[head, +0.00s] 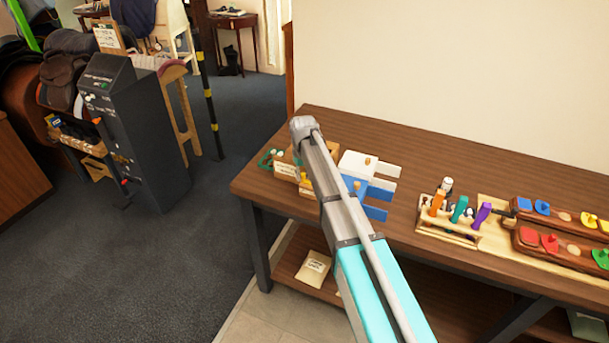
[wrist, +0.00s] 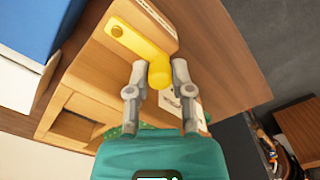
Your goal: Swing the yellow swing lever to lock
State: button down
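The yellow swing lever (wrist: 138,43) is a flat arm fixed at its left end by a pivot to the light wooden block (wrist: 98,78), with a thick round knob (wrist: 160,75) at its other end. My gripper (wrist: 160,68) has its two grey fingers spread, one tip on each side of the knob. The tips are very close to the knob; I cannot tell whether they touch it. In the head view, my arm covers the gripper and most of the lever; part of the wooden block (head: 286,170) shows.
A blue and white fixture (head: 370,168) stands right beside the block on the brown table (head: 455,165). Further right are a rack of coloured-handled tools (head: 460,212) and trays of coloured pieces (head: 560,240). A dark grey console (head: 135,130) stands on the floor at left.

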jog(key=shift+w+m, duration=0.15)
jog(key=shift+m, duration=0.15)
jog(key=c, duration=0.8)
grip_release()
